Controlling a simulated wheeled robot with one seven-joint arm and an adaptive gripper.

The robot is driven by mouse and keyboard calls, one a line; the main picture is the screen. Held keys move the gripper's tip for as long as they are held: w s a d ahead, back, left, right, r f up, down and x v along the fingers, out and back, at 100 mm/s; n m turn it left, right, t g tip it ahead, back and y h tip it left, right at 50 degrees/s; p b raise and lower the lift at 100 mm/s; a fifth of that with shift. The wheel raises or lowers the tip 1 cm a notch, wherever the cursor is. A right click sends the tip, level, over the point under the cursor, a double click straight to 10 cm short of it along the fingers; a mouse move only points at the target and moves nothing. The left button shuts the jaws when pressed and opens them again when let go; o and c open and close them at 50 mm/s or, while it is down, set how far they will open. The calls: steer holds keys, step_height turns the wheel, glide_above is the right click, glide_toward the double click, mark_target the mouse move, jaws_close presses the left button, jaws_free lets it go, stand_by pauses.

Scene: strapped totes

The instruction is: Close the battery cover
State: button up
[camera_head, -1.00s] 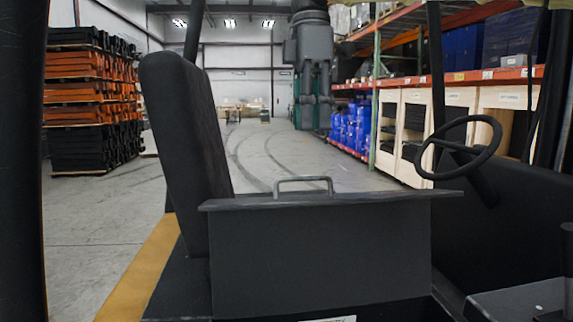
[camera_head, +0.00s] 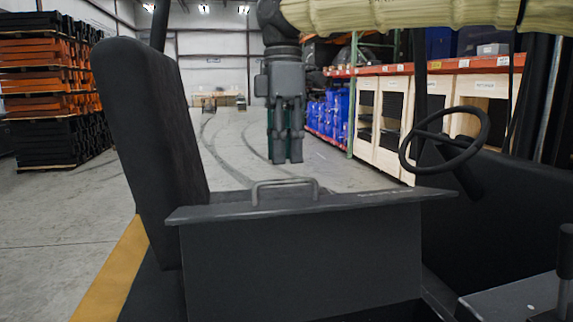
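The battery cover (camera_head: 330,205) is the dark flat lid on top of a dark box beside the vehicle seat, in the head view. Its edges overhang the box front, and a grey bar handle (camera_head: 285,188) stands on its top. I cannot tell from this angle whether the lid sits fully down. My gripper (camera_head: 287,160) hangs above and appears beyond the handle, fingers pointing down. Its fingers look together with nothing between them. It is apart from the handle, with a visible gap between the fingertips and the bar.
The black seat back (camera_head: 150,145) rises left of the box. A steering wheel (camera_head: 445,140) and its column are at the right. A dark post (camera_head: 420,90) stands between the box and the shelving (camera_head: 400,120). Stacked orange and black racks (camera_head: 45,90) are farther left.

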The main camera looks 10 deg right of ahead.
steer(key=f, duration=0.3)
steer(key=shift+s+p, duration=0.3)
steer(key=shift+s, duration=0.05)
steer(key=shift+f, duration=0.45)
jaws_close()
